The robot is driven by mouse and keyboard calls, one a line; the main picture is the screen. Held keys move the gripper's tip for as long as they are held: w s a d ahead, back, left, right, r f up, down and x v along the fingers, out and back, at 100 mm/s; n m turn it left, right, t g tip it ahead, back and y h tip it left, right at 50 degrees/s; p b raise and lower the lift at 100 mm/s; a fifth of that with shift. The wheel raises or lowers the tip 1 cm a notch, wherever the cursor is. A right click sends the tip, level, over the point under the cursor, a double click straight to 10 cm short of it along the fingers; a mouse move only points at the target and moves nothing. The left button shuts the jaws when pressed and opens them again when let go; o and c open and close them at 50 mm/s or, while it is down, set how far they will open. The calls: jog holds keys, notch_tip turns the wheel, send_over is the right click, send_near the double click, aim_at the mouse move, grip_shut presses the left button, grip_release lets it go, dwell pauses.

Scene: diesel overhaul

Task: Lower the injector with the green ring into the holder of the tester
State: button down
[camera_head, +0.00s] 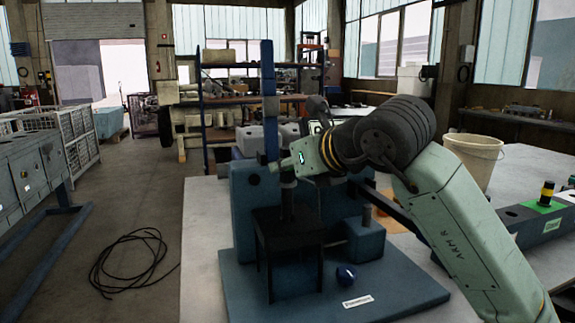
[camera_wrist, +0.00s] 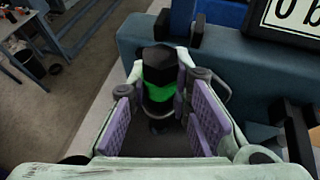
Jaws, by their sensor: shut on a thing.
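The injector with the green ring (camera_wrist: 160,92) is a dark, upright cylinder in the wrist view, with a black top and a bright green band. My gripper (camera_wrist: 163,112) is shut on it, with purple pads on both sides. In the head view my gripper (camera_head: 288,181) is above the blue tester (camera_head: 245,205), over its black frame (camera_head: 288,222). A dark shaft (camera_head: 287,205) shows below the gripper, at the top of the frame. The holder's opening is hidden, so I cannot tell how far the injector is inside it.
The tester's display (camera_wrist: 295,18) is at the upper right of the wrist view. A yellow-banded part (camera_head: 546,193) stands in a rack (camera_head: 530,222) at the right. A white bucket (camera_head: 472,160) stands behind my arm.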

aim_at(291, 197)
jog(key=shift+b, duration=0.3)
dwell(0.4)
jog(key=shift+f+b, duration=1.8)
jog(key=shift+b, duration=0.2)
jog(key=shift+f+b, duration=1.2)
jog(key=shift+f, duration=0.1)
jog(key=c, duration=1.4)
grip_release()
jog(key=shift+o, duration=0.2)
